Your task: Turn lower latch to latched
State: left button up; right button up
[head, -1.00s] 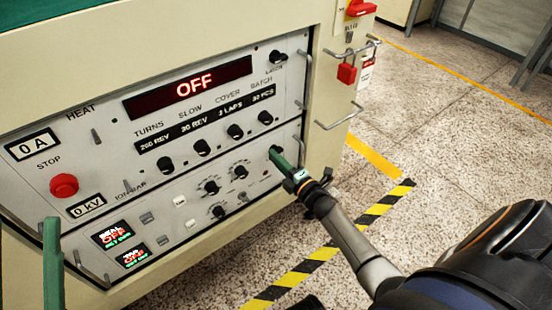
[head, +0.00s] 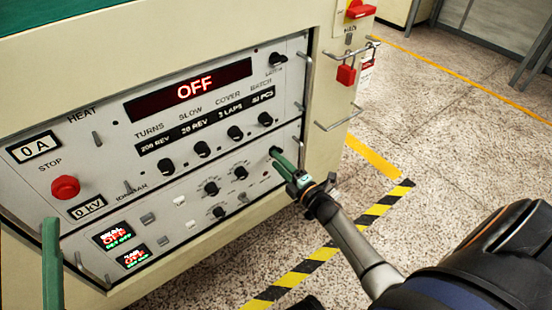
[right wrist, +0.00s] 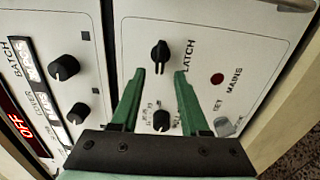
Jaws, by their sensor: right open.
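The lower latch knob (right wrist: 160,52) is black, on a pale panel beside the word LATCH. Its ridge points up and down in the right wrist view. My right gripper (right wrist: 163,75) is open, with one green finger on each side just below the knob in that view. I cannot tell whether the fingers touch it. In the head view my right gripper (head: 275,152) reaches the right end of the lower panel and mostly hides the knob. A green finger of my left gripper (head: 52,262) shows at the lower left; its opening cannot be told.
An upper latch knob (head: 277,58) sits beside the red OFF display (head: 188,88). A smaller knob (right wrist: 161,120) lies between my right fingers. Metal handles (head: 339,118) stick out at the cabinet's right corner. Floor to the right is open.

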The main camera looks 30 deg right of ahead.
jog(key=s+p, duration=0.3)
jog(key=s, duration=0.8)
jog(key=shift+d, duration=0.4)
jog(key=shift+w+r, duration=0.1)
jog(key=shift+r, duration=0.05)
